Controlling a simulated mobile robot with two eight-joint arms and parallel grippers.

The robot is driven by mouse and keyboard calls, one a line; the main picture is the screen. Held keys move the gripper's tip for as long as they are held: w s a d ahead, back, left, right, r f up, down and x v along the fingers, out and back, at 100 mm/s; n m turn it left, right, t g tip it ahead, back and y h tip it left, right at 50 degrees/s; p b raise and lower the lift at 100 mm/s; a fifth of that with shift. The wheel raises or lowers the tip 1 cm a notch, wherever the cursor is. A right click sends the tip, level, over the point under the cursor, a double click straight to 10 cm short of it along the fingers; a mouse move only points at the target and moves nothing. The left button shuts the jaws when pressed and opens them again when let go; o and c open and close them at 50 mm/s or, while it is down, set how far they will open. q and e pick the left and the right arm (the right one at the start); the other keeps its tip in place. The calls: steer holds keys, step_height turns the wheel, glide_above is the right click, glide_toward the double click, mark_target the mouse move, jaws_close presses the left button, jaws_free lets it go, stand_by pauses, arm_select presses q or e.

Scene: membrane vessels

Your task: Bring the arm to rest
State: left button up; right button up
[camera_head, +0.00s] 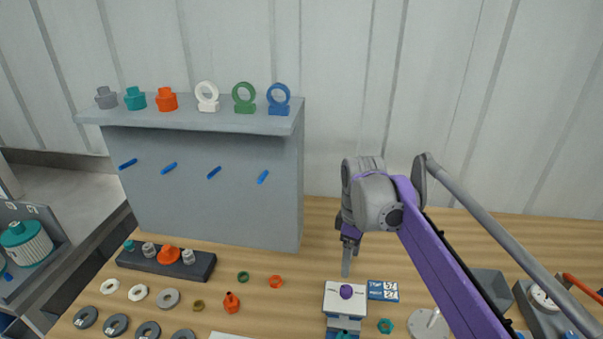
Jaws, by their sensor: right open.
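My right arm comes in from the lower right, with a purple link and a grey wrist. My left gripper is not in view.
A grey shelf unit (215,185) carries several fittings and rings on top. A dark rack (165,262), loose washers and an orange fitting (231,302) lie at left. A blue label card (382,290) and grey tray (492,288) are at right. Table behind the gripper looks clear.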

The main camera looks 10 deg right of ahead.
steer(key=s+a+f+m+t, duration=0.1)
steer(key=s+f+m, duration=0.2)
steer(key=s, duration=0.4)
steer(key=s+a+f+m+t, duration=0.1)
steer(key=s+f+m+t, duration=0.1)
steer(key=s+f+m, duration=0.2)
steer(key=s+a+f+m+t, duration=0.1)
steer(key=s+f+m+t, duration=0.1)
steer(key=s+f, duration=0.3)
steer(key=shift+s+f+m+p, duration=0.2)
steer(key=shift+s+m, duration=0.15)
steer(key=shift+s, duration=0.85)
steer(key=shift+s+f+m+p, duration=0.1)
steer(key=shift+s+f+m, duration=0.2)
steer(key=shift+s, duration=0.9)
steer(key=shift+w+a+r, duration=0.1)
steer(key=shift+r, duration=0.05)
